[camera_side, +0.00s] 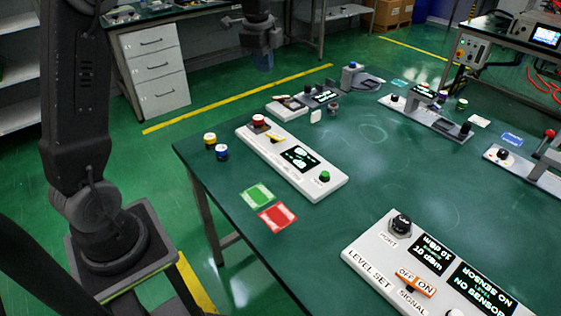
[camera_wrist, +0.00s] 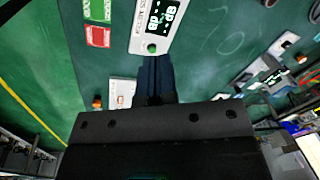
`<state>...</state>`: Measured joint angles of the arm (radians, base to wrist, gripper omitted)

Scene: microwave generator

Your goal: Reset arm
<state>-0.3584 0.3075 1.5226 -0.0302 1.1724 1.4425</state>
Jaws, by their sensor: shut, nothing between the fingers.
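My gripper shows at the top of the side view (camera_side: 264,62), hanging in the air beyond the table's far left edge as seen in the picture. In the wrist view its dark fingers (camera_wrist: 155,75) point up the picture, closed together with nothing between them. Beyond the fingertips in the wrist view lies a white panel with a green knob (camera_wrist: 151,48) and a lit display (camera_wrist: 162,14). The same panel (camera_side: 290,160) lies on the green table in the side view. My gripper touches nothing that I can see.
The table (camera_side: 350,190) also bears a level-set panel (camera_side: 430,270) at the front, a green card (camera_side: 257,195), a red card (camera_side: 277,217), yellow and blue knobs (camera_side: 222,153) and more devices at the back. A drawer cabinet (camera_side: 155,67) stands behind. The table's middle is clear.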

